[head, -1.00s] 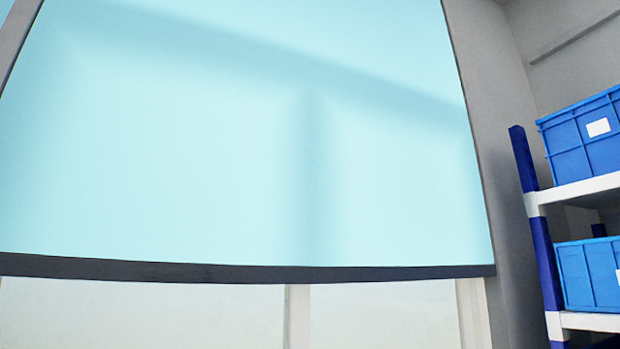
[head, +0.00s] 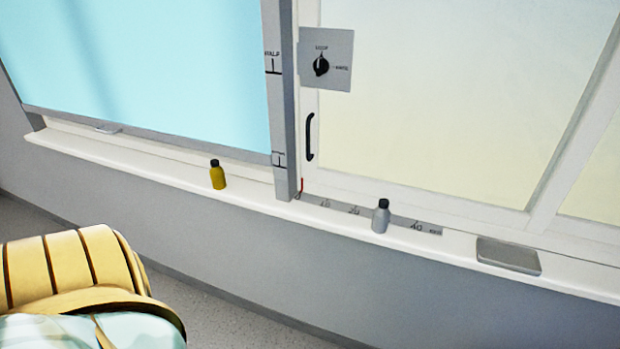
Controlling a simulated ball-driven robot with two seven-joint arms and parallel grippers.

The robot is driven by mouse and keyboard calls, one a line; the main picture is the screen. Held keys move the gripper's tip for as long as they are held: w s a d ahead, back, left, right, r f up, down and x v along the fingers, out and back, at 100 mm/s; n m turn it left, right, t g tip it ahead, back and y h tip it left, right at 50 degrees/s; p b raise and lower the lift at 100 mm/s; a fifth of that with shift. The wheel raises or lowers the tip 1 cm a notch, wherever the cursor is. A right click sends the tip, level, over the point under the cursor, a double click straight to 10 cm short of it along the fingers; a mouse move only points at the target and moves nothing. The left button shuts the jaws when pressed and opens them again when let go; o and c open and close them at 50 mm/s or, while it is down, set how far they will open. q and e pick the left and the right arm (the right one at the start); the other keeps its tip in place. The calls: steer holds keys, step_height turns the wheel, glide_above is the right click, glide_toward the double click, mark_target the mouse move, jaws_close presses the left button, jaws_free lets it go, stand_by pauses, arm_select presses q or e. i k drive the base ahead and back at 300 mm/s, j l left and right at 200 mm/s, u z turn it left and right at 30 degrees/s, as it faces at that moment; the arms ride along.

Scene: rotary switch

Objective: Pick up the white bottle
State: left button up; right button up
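A small grey-white bottle (head: 380,217) with a black cap stands upright on the white windowsill, right of the window post. It is the palest bottle in view. A yellow bottle (head: 217,175) with a black cap stands upright on the same sill, left of the post. Neither gripper shows in the head view, and nothing touches either bottle.
The windowsill (head: 140,158) runs along the wall, with a grey flat box (head: 508,256) on its right part. A rotary switch (head: 321,66) on a grey plate is above. A striped yellow seat-like object (head: 70,268) stands at lower left.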

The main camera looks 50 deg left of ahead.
mark_target(380, 222)
steer(key=u, duration=0.95)
